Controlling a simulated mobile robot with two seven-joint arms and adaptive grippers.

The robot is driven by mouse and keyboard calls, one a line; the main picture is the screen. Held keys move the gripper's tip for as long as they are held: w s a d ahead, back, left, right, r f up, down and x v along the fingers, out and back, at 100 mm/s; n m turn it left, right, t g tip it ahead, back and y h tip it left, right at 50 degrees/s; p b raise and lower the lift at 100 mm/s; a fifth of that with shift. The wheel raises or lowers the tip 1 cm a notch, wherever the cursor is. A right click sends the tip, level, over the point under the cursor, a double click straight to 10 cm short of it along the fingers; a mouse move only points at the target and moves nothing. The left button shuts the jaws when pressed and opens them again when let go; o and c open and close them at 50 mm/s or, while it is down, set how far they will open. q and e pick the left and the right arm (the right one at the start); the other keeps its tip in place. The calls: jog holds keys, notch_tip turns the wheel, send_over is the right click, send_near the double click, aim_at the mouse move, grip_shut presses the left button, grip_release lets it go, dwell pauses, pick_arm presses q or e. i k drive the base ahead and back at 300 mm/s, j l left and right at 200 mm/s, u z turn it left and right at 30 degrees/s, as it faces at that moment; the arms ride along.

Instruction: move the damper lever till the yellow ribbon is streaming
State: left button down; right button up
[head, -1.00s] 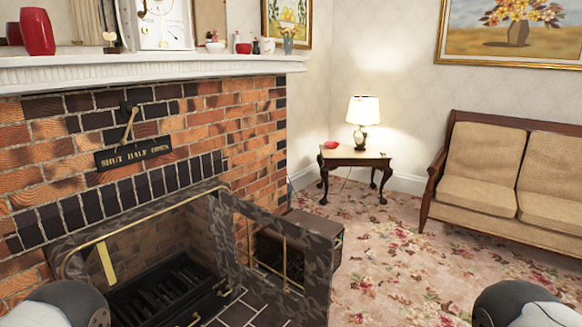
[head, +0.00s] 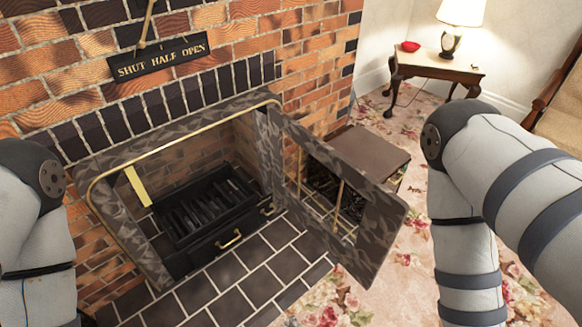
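The damper lever (head: 148,22) is a thin tan bar on the brick face, cut off by the top edge of the head view. It slants, and its lower end sits just above the SHUT side of a black plate (head: 159,60) lettered SHUT, HALF, OPEN. The yellow ribbon (head: 138,186) is a short, straight strip at the left inside the firebox opening, tilted slightly. My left arm shows at the left edge and my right arm at the right. Both grippers are out of view, and neither arm touches the lever.
The fireplace's mottled metal door (head: 365,195) stands swung open to the right. A black grate (head: 205,205) with brass handles sits inside. A dark box (head: 370,155) stands behind the door. A side table (head: 436,65) with a lamp is farther back. Dark hearth tiles (head: 255,285) lie bare in front.

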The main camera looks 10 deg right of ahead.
aim_at(141, 45)
jog(key=i+l+u, duration=0.2)
jog(key=l+u, duration=0.15)
jog(key=l, duration=0.3)
jog(key=i+l+u, duration=0.2)
jog(key=l, duration=0.2)
jog(key=l+u, duration=0.15)
jog(key=l, duration=0.2)
jog(key=l+u, duration=0.2)
jog(key=l, duration=0.25)
jog(key=k+l+u, duration=0.15)
jog(key=l, duration=0.25)
jog(key=l+u, duration=0.2)
jog(key=l, duration=0.2)
jog(key=k+l+u, duration=0.15)
jog(key=l, duration=0.25)
jog(key=k+l+u, duration=0.2)
jog(key=l, duration=0.2)
